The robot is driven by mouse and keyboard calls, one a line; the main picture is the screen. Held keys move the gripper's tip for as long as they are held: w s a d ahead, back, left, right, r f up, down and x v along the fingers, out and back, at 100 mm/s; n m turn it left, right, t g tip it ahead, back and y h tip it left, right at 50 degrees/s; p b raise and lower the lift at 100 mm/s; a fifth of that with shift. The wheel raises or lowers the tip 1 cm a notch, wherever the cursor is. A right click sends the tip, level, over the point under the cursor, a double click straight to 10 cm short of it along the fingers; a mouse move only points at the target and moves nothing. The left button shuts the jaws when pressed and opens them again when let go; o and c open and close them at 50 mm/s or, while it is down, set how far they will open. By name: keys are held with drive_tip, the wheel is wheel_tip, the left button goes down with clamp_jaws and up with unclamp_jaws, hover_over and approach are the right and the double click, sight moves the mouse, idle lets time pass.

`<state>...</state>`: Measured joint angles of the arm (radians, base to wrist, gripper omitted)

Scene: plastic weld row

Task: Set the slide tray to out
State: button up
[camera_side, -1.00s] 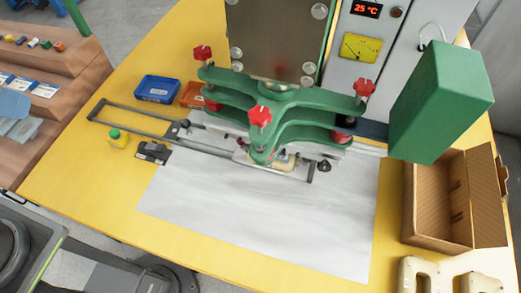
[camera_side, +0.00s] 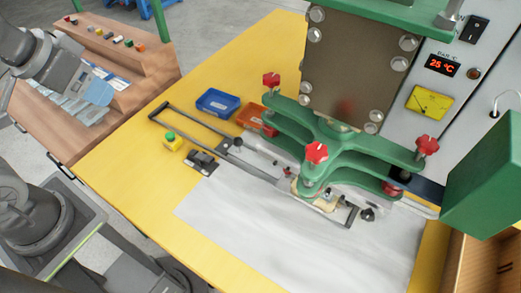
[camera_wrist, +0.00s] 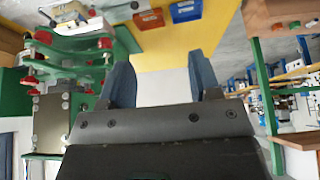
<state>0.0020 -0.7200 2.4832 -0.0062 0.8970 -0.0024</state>
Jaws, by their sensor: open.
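The slide tray (camera_side: 253,172) is a long grey frame lying under the green press in the side view. Its looped left end (camera_side: 171,106) sticks out to the left over the yellow table, and its short right end reaches past the press's front. A pale piece sits on it near the front red knob. My gripper (camera_wrist: 160,78) shows in the wrist view with two blue-grey fingers wide apart and nothing between them. It is apart from the tray.
The green press (camera_side: 345,145) has red star knobs. A blue bin (camera_side: 217,102) and an orange bin (camera_side: 254,118) stand behind the tray. A yellow box with a green button (camera_side: 172,141) and a small black block (camera_side: 202,163) are in front. White sheet (camera_side: 300,245) is clear.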

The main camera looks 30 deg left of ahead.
drive_tip(key=w+d+g, duration=0.1)
drive_tip(key=w+d, duration=0.1)
drive_tip(key=w, duration=0.5)
drive_tip(key=n+g+h, duration=0.2)
drive_tip(key=g, duration=0.2)
hover_over(236, 138)
drive_tip(key=a, duration=0.2)
wheel_tip(236, 138, down, 18)
drive_tip(key=f, duration=0.4)
drive_tip(key=d+f, duration=0.1)
drive_tip(key=f, duration=0.3)
drive_tip(key=d+f, duration=0.1)
drive_tip(key=f, duration=0.4)
drive_tip(key=shift+d+f, duration=0.1)
clamp_jaws()
